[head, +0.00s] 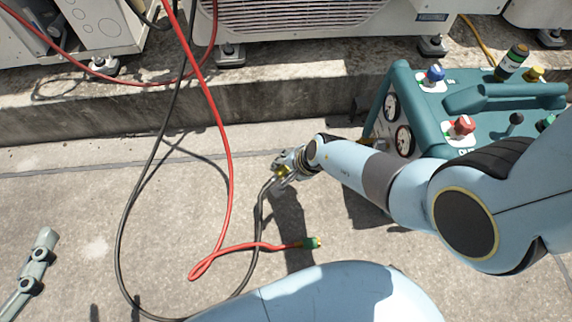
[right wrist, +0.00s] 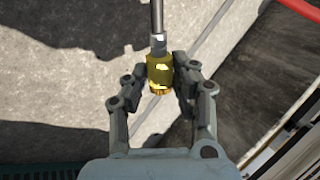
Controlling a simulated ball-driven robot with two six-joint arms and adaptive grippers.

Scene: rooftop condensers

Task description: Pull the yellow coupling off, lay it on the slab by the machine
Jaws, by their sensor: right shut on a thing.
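The yellow coupling (head: 281,172) is between the fingers of my right gripper (head: 286,166), which is shut on it. In the right wrist view, the brass-yellow coupling (right wrist: 159,72) sits between both finger pads of the gripper (right wrist: 160,82). Its near end is bare and touches no port. A metal stem continues from its far end, and the black hose (head: 258,215) hangs from it. The gripper is above the slab (head: 200,180), left of the teal machine (head: 402,85). Part of what looks like my left gripper (head: 38,262) shows at the lower left; its opening cannot be seen.
A red hose (head: 226,140) hangs down and ends in a green and yellow fitting (head: 312,243) on the slab. White condensers (head: 300,18) stand behind on a concrete ledge (head: 170,105).

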